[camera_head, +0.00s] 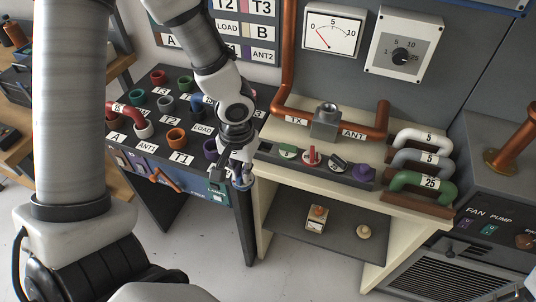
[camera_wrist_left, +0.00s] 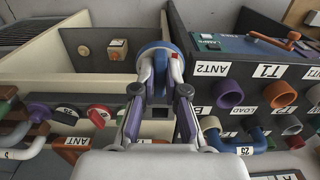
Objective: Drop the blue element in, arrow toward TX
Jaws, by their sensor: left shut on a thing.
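My left gripper (camera_head: 236,178) is shut on the blue element (camera_head: 246,184), in front of the gap between the patch panel and the cream bench. In the left wrist view the blue element (camera_wrist_left: 157,52) sits between the fingertips (camera_wrist_left: 160,88), its blue rim and pale face showing; I cannot make out its arrow. The grey metal line section (camera_head: 326,120) sits in the copper pipe between the TX label (camera_head: 296,120) and the ANT label (camera_head: 354,134), up and right of the gripper and apart from it. My right gripper is not in view.
A dark rack (camera_head: 268,155) on the bench holds green, red, black and purple elements. U-shaped links (camera_head: 422,160) stand right of it. The patch panel (camera_head: 190,150) has coloured sockets at left. Meters hang on the wall. A lower shelf (camera_head: 335,228) holds two small items.

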